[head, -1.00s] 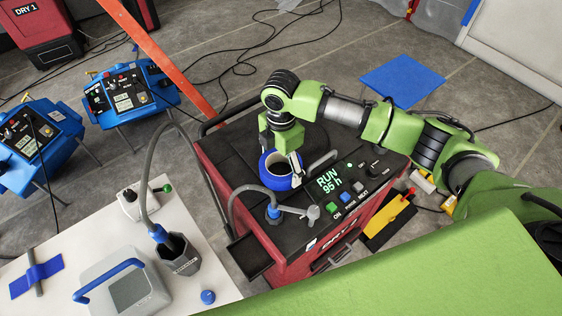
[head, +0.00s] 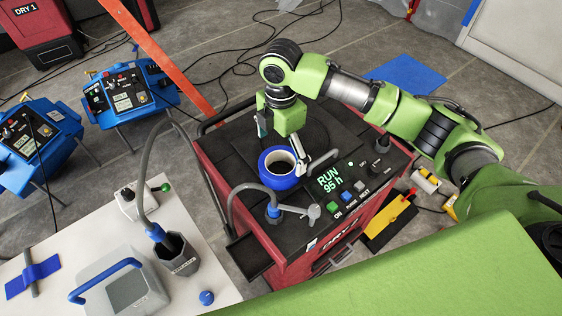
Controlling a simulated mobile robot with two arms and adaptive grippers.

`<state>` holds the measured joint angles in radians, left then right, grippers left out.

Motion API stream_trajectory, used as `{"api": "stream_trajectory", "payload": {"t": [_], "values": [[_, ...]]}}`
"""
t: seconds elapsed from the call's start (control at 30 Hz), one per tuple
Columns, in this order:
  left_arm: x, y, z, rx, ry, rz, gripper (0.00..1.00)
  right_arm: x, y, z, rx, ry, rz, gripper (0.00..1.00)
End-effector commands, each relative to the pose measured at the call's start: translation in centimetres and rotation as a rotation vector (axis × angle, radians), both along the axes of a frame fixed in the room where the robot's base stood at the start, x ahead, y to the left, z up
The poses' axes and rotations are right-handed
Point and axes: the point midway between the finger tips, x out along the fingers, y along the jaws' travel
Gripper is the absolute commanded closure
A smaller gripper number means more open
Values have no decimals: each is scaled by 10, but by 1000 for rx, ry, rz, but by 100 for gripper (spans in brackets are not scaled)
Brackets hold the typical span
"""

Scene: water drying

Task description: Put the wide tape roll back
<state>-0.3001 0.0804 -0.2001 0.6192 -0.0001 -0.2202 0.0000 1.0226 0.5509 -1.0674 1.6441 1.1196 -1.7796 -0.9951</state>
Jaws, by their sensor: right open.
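The wide tape roll (head: 278,182) is a thick blue ring with a pale core. It sits flat on the dark top of the red DRY 2 machine (head: 243,147), left of the lit "RUN 95 h" display. My right gripper (head: 281,149) is just above and behind the roll, pointing down. Its fingers are spread apart; one pale finger comes down close to the roll's right side, and I cannot tell whether it touches. The other finger is at the upper left, clear of the roll. My left gripper is not in view.
A grey hose with a blue fitting (head: 273,211) and a handle stand close to the roll on the machine. A white table (head: 75,245) at the lower left holds a grey device and a hose holder. An orange bar (head: 170,70) slants behind the machine.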

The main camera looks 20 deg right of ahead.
Motion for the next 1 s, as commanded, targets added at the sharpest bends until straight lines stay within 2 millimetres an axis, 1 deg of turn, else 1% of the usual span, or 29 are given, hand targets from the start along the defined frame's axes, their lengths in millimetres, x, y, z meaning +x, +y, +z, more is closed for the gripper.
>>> {"api": "stream_trajectory", "payload": {"t": [0.03, 0.1, 0.2, 0.3, 0.4, 0.53, 1.0], "values": [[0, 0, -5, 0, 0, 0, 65, 1, 0, 10, 1, -5, 2, 3], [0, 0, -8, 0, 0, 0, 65, 1, 1, 25, 2, -5, 1, 3], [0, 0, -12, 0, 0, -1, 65, 1, 0, 42, 1, -3, 1, 3], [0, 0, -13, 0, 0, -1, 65, 1, 0, 55, 1, -2, 0, 3], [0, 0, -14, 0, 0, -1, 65, 1, 0, 62, 0, 0, 1, 3], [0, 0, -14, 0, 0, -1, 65, 0, 0, 65, 0, 0, 0, 3], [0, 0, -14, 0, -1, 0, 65, 0, 0, 65, 0, 1, 0, 3]]}}
